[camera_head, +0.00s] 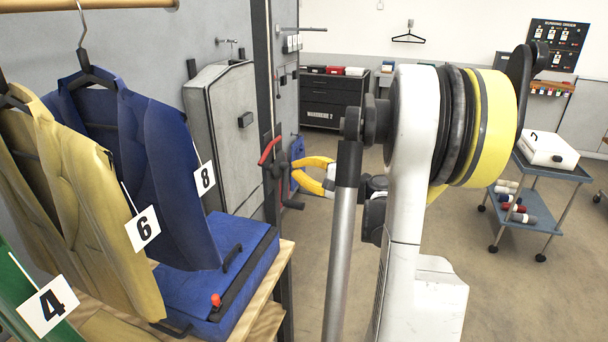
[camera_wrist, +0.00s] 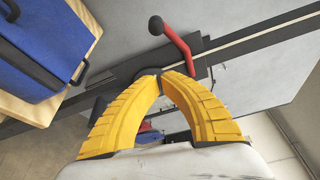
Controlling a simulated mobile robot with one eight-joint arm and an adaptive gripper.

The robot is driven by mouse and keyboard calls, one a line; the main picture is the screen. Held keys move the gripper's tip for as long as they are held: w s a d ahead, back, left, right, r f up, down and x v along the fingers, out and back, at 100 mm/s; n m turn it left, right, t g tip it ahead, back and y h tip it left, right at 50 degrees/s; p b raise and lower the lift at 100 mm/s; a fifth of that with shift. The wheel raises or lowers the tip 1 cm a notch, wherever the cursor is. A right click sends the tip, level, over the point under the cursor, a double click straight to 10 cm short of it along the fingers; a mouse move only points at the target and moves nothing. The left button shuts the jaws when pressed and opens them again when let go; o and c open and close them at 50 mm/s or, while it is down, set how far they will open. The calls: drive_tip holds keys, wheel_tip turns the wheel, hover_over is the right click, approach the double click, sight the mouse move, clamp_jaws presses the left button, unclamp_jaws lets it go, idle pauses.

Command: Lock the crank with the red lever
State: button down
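The red lever (camera_wrist: 174,42) is bent, with a black end, and stands off a dark plate on the grey panel. It also shows in the head view (camera_head: 269,149). My gripper (camera_wrist: 163,75) has two yellow arched fingers whose tips come together just below the lever's base, apart from its red arm. In the head view my gripper (camera_head: 294,171) is right of the lever. A dark round hub (camera_wrist: 148,72), apparently the crank's, lies right at the fingertips. A black bar, apparently the crank's handle (camera_head: 292,205), sticks out below. Whether the fingers touch the hub is hidden.
A blue case (camera_head: 240,268) lies on a wooden shelf (camera_head: 275,290) at the left, below hanging jackets (camera_head: 180,150). A trolley (camera_head: 545,190) stands at the right. The floor between is clear.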

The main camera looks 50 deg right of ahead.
drive_tip(key=w, duration=0.1)
drive_tip(key=w+b, duration=0.1)
drive_tip(key=w, duration=0.3)
drive_tip(key=shift+w+a+f, duration=0.25)
drive_tip(key=shift+a+f, duration=0.05)
drive_tip(key=shift+s+a+r+b, duration=0.15)
drive_tip(key=shift+s+a, duration=0.1)
drive_tip(key=shift+a, duration=0.3)
drive_tip(key=shift+s+a+r+b, duration=0.2)
drive_tip(key=shift+s+a, duration=0.1)
drive_tip(key=shift+a, duration=0.2)
drive_tip(key=shift+s+a+r+b, duration=0.15)
drive_tip(key=shift+s+a, duration=0.1)
drive_tip(key=shift+a, duration=0.3)
drive_tip(key=shift+s+a+r+m+g+p, duration=0.2)
drive_tip(key=shift+a+r+m+g+p, duration=0.2)
drive_tip(key=shift+m+p, duration=0.45)
